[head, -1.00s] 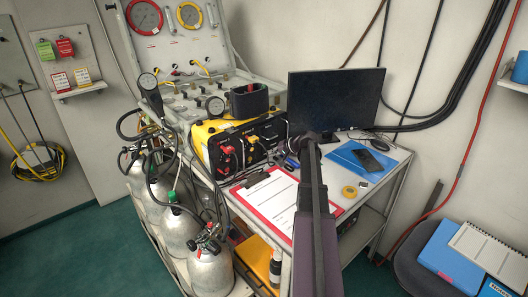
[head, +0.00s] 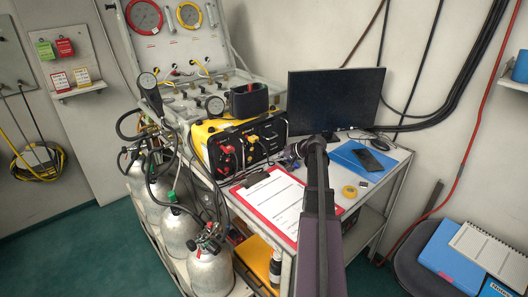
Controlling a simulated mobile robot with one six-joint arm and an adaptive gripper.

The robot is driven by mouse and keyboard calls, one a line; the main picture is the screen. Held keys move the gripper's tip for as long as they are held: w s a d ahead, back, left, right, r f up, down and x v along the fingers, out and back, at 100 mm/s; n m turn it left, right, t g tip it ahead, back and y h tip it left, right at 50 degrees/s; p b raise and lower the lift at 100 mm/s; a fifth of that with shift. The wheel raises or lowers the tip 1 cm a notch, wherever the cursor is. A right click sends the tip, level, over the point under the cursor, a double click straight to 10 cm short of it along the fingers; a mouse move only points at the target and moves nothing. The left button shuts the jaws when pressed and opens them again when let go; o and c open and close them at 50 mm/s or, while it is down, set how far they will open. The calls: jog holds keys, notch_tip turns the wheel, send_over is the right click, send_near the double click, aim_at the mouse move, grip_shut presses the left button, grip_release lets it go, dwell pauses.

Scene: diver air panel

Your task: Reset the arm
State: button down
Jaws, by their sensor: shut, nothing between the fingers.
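My arm reaches up from the bottom edge over the desk, and its end is bent to the left. My gripper (head: 288,155) is small and dark here, shut with nothing in it. It appears beside the right end of the yellow and black diver air panel box (head: 255,146), in front of the monitor's lower left corner. I cannot tell whether it touches the box. The fingertips are hard to make out against the dark box and cables.
A red clipboard (head: 272,204) lies on the desk, partly behind my arm. The monitor (head: 335,98), blue folder (head: 345,156), phone (head: 369,159) and yellow tape roll (head: 349,191) are close by. Gas cylinders (head: 210,268) stand left. A chair (head: 412,268) holding binders is at right.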

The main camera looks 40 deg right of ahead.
jog(key=shift+s+f, duration=0.1)
jog(key=shift+s, duration=0.5)
